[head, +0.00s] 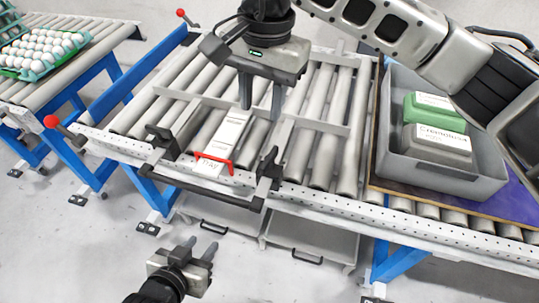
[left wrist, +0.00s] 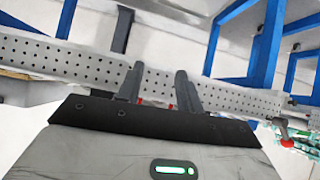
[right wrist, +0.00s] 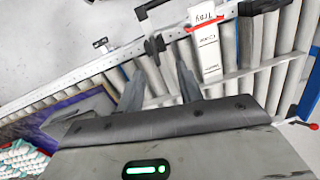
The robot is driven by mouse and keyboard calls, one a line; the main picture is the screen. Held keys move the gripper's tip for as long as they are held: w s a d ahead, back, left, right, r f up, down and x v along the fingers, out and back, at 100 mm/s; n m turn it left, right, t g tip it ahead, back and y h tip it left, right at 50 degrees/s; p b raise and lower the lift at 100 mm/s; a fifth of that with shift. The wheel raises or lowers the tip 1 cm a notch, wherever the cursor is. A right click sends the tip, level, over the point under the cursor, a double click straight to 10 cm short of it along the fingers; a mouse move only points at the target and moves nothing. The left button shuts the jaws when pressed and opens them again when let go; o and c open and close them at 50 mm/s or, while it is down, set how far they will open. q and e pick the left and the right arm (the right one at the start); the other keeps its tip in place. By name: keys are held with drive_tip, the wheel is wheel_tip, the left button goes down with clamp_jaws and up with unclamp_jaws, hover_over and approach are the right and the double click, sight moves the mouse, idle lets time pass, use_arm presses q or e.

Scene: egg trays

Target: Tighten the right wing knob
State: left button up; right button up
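A black stop bar (head: 210,188) crosses the near side of the roller conveyor between two black brackets. The left bracket (head: 162,142) and right bracket (head: 268,170) stand upright on the perforated rail. I cannot clearly make out a wing knob on the right bracket; in the right wrist view, a small black knob-like part (right wrist: 101,43) lies by the rail near that bracket (right wrist: 154,47). My right gripper (head: 261,106) is open and empty above the rollers, behind the right bracket. My left gripper (head: 202,249) is open and empty over the floor in front of the conveyor.
A grey crate (head: 400,165) with green and grey boxes stands at right. Egg trays (head: 38,50) are at far left. Red-tipped levers (head: 51,121) stick out at left. Drawers (head: 305,240) sit below.

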sight(270, 156)
drive_tip(key=shift+h, duration=0.4)
drive_tip(key=f, duration=0.5)
drive_tip(key=f+p, duration=0.1)
drive_tip(key=f, duration=0.4)
drive_tip(key=d+f+p, duration=0.1)
drive_tip(key=f, duration=0.4)
drive_tip(key=shift+w+d+f, duration=0.1)
drive_tip(key=shift+w+f, duration=0.15)
drive_tip(key=shift+w, duration=0.1)
clamp_jaws()
